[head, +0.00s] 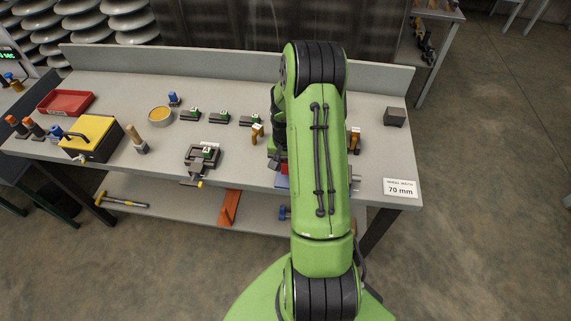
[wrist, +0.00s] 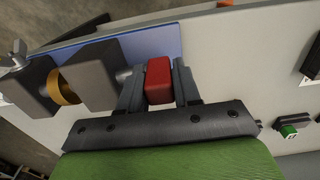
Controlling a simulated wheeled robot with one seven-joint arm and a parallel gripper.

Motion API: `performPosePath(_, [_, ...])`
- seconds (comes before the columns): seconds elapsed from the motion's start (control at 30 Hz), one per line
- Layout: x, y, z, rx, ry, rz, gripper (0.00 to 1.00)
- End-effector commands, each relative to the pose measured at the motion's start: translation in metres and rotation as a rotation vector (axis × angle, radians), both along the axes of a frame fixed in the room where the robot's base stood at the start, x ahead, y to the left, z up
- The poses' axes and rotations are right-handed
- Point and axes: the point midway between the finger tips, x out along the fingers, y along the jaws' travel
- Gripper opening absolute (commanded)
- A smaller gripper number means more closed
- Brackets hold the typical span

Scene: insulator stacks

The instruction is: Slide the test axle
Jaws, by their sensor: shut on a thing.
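My gripper (wrist: 158,74) is in the wrist view, with its two fingers on either side of a red block (wrist: 159,82) and shut on it. To the left is what looks like the test axle's fixture: two dark grey blocks (wrist: 88,74) with a brass-coloured ring (wrist: 63,87) between them. A short metal piece shows between the nearer grey block and my left finger. Whether it joins the red block is hidden. A blue plate (wrist: 152,44) lies beneath. In the head view my green arm covers the gripper and most of this fixture.
The grey workbench (head: 240,170) holds a white sign (head: 400,187) reading 70 mm, a dark cube (head: 394,116), a small vise (head: 203,157), several green-marked blocks (head: 219,118), a yellow box (head: 92,138) and a red tray (head: 65,103). Bare bench lies around the dark cube.

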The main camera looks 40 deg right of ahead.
Motion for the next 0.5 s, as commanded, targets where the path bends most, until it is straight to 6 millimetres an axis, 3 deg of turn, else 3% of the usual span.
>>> performPosePath(0.43, [0.015, 0.011, 0.001, 0.002, -0.005, 0.003, 0.00])
performPosePath(0.47, [0.015, 0.012, 0.001, 0.003, -0.005, 0.004, 0.34])
performPosePath(0.5, [0.015, 0.011, 0.001, 0.003, -0.005, 0.004, 0.40])
